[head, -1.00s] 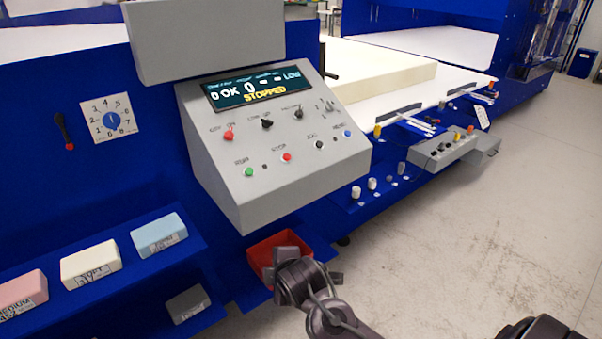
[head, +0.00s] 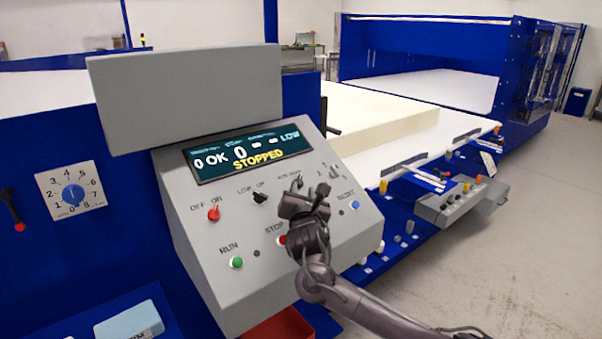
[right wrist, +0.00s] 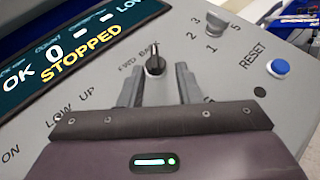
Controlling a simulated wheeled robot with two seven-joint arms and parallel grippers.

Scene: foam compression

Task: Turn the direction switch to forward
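My right gripper (right wrist: 158,75) is open, with one finger on each side of the knob's lower end and gaps visible between. I cannot tell whether the fingers reach down to the panel. In the head view the right gripper (head: 304,196) covers most of the switch. My left gripper is not in view.
The display (head: 246,156) reads STOPPED. The green RUN button (head: 236,262) is lower left.

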